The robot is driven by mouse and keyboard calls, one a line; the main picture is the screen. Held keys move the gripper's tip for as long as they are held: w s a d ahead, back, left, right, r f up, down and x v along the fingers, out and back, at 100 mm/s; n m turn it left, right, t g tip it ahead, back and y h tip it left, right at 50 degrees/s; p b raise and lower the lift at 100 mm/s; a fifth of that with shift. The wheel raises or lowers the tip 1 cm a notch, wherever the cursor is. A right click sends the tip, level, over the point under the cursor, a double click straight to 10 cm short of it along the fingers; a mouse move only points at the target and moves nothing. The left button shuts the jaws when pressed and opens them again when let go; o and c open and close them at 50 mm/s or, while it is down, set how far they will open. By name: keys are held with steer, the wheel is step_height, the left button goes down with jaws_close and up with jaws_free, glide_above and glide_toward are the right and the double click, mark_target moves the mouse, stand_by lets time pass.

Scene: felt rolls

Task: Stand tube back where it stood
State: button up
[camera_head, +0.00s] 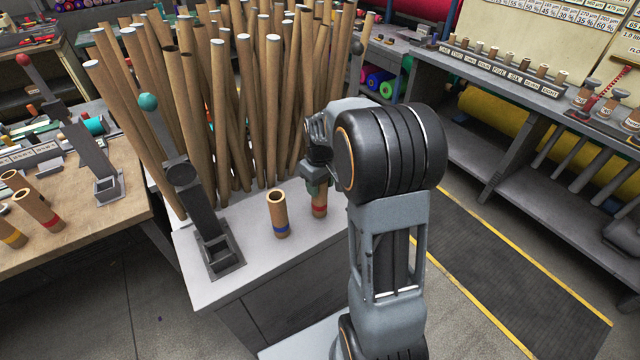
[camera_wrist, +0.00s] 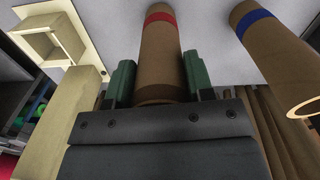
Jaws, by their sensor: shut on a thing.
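A brown cardboard tube with a red band (camera_head: 320,207) is upright at the right part of the grey bench top (camera_head: 240,270). My gripper (camera_head: 315,184) is shut on its upper part. In the wrist view the green fingers of my gripper (camera_wrist: 159,80) close on both sides of the red-banded tube (camera_wrist: 160,55). A similar tube with a blue band (camera_head: 278,214) stands apart to the left, and also shows in the wrist view (camera_wrist: 262,45).
A dark lever fixture with a teal ball (camera_head: 148,102) stands left on the bench. Tall cardboard tubes (camera_head: 245,110) crowd behind. The wrist view shows a cream post with a square socket (camera_wrist: 58,42) close by. More short tubes (camera_head: 38,210) are on the left table.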

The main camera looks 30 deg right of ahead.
steer(key=shift+f, duration=0.25)
steer(key=o, duration=1.3)
steer(key=shift+r, duration=0.15)
step_height(320, 180, up, 14)
steer(key=shift+f, duration=0.2)
